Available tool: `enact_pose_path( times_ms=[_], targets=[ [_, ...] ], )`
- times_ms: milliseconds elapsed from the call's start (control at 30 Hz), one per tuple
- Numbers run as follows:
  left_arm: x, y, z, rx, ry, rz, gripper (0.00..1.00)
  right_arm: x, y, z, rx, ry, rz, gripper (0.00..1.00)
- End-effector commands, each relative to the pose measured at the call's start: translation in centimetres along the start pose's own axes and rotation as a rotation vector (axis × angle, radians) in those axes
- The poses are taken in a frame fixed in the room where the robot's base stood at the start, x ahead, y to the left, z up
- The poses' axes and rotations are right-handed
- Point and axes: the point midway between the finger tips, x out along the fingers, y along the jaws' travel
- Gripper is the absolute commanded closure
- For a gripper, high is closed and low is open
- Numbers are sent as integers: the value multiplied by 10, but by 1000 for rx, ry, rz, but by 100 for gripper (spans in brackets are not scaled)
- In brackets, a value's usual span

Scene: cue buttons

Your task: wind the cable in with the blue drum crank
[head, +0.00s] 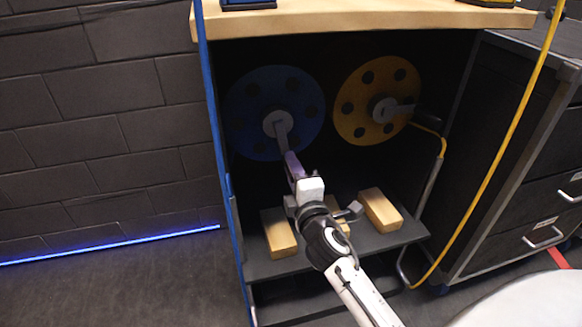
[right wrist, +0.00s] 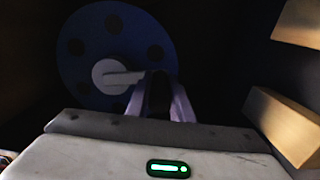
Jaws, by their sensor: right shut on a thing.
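The blue drum (head: 258,108) is mounted at the back left inside the dark cabinet, with a grey hub and crank arm (head: 281,128). The crank arm points down and slightly right in the head view. My right gripper (head: 290,160) reaches up from below and is shut on the crank's handle end; its fingers hide the handle itself. The right wrist view shows the blue drum (right wrist: 85,45), the grey crank arm (right wrist: 126,77) and my gripper's fingers (right wrist: 165,97) closed at its end. A blue cable (head: 211,90) runs down the cabinet's left edge. My left gripper is not in view.
A yellow drum (head: 355,112) with its own grey crank (head: 398,109) stands right of the blue one. A yellow cable (head: 502,155) hangs at the right. Wooden blocks (head: 279,234) (head: 380,209) lie on the dark shelf (head: 345,255). A drawer cabinet (head: 530,180) stands at right.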

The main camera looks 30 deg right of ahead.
Motion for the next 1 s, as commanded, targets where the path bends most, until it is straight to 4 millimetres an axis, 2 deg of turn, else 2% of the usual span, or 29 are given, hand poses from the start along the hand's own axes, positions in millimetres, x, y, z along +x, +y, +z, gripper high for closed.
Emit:
enact_pose_path(
  times_ms=[33, 67, 167, 433, 533, 800, 1000],
  targets=[
    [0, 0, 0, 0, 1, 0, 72, -2, -3, -5, 2, 11, -4, 100],
    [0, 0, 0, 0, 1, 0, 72, -2, -3, -5, 2, 11, -4, 78],
    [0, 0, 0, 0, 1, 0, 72, -1, -3, -4, 1, 10, -4, 61],
    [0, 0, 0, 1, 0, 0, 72, -1, -1, -2, 0, 4, -1, 61],
    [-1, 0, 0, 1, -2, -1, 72, -7, -1, -2, 0, 4, -2, 61],
    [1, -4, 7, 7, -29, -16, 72, -51, -2, -3, 3, 5, -7, 61],
    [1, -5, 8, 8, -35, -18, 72, -73, -2, -3, 2, 6, -5, 61]
  ],
)
